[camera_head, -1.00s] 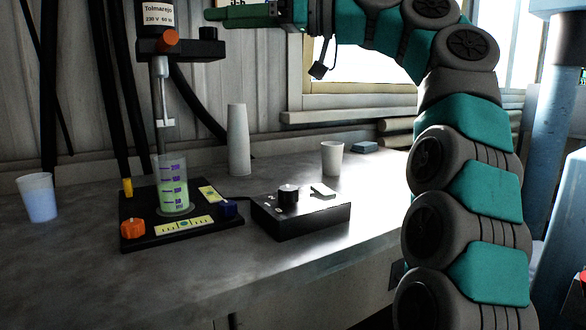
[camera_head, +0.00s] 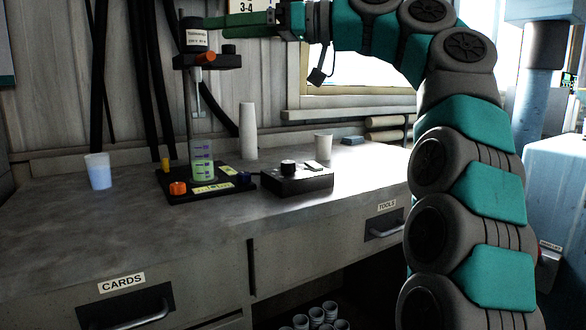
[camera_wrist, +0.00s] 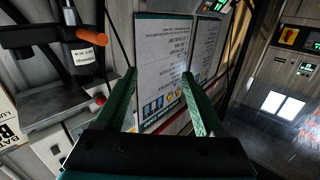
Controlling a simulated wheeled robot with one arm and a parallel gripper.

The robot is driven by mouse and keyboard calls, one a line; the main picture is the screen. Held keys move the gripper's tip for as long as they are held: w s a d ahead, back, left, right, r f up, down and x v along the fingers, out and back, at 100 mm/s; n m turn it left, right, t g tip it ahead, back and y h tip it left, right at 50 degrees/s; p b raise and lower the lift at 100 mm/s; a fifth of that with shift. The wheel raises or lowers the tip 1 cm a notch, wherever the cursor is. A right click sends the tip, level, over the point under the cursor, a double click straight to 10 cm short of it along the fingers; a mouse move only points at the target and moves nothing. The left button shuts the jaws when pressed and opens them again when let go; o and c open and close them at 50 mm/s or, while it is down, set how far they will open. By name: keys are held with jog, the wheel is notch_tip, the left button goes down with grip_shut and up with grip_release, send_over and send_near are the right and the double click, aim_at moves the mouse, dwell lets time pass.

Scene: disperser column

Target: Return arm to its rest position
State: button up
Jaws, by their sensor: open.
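My arm rises at the right of the head view and bends left at the top. My gripper (camera_head: 238,20) points left there, level with the top of the disperser. In the wrist view my gripper (camera_wrist: 160,88) shows two green fingers spread apart with nothing between them. The disperser column (camera_head: 196,88) stands on the bench, with a dark motor head (camera_head: 194,36) and an orange knob (camera_head: 206,58). A beaker (camera_head: 203,158) with greenish liquid and purple marks stands on its black base (camera_head: 180,192).
A black control box (camera_head: 297,181) stands right of the base. A cup of bluish liquid (camera_head: 98,171), a tall cup stack (camera_head: 248,132) and a white cup (camera_head: 323,146) are on the bench. Drawers marked CARDS (camera_head: 122,283) and TOOLS (camera_head: 386,205) face me. Several cups sit on a low shelf.

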jog(key=s+d+f+m+h, duration=0.2)
jog(key=f+m+h, duration=0.1)
jog(key=f, duration=0.8)
jog(key=s+d+f+m+h, duration=0.1)
jog(key=s+f+m+h, duration=0.25)
jog(key=f, duration=0.75)
jog(key=s+d+f+m+h, duration=0.1)
jog(key=d+f+m+h, duration=0.2)
jog(key=f, duration=0.8)
jog(key=s+d+f+m+g+h, duration=0.1)
jog(key=s+d+f+m+h, duration=0.1)
jog(key=s+d+f, duration=0.4)
jog(key=s+d+f+m+g+h, duration=0.2)
jog(key=s+d+f, duration=0.4)
jog(key=s+f, duration=0.5)
jog(key=s+d+f+m+g+h, duration=0.1)
jog(key=s+d+f+h, duration=0.3)
jog(key=s+f, duration=0.5)
jog(key=d+m, duration=0.1)
jog(key=d, duration=0.1)
jog(key=shift+d+f+g, duration=0.3)
jog(key=shift+g, duration=0.1)
